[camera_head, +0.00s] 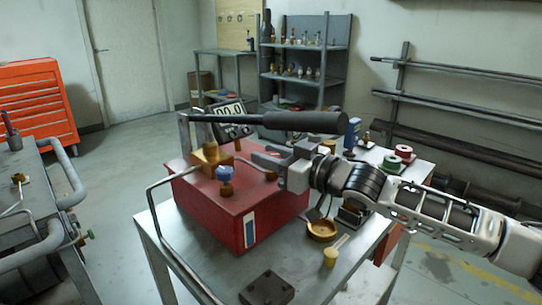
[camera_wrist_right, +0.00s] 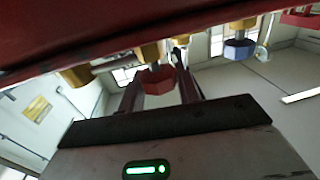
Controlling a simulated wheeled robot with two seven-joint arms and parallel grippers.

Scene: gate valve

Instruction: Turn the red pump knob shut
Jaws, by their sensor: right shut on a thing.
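The red pump knob (camera_wrist_right: 155,80) shows in the right wrist view, under brass fittings, between the two fingers of my right gripper (camera_wrist_right: 160,88). The gripper is shut on the knob. In the head view my right gripper (camera_head: 268,160) reaches in from the right, just above the red pump box (camera_head: 238,208) and beside its brass block (camera_head: 210,156). The red knob is hidden there. A blue knob (camera_head: 225,174) sits at the front of the pump and also shows in the wrist view (camera_wrist_right: 240,49). My left gripper is not in view.
A long black pump handle (camera_head: 305,122) passes just above my right gripper. A bent metal pipe (camera_head: 152,215) stands at the pump's left. A brass dish (camera_head: 322,231) and a dark block (camera_head: 267,289) lie on the metal table (camera_head: 215,287). An orange tool cabinet (camera_head: 38,105) is far left.

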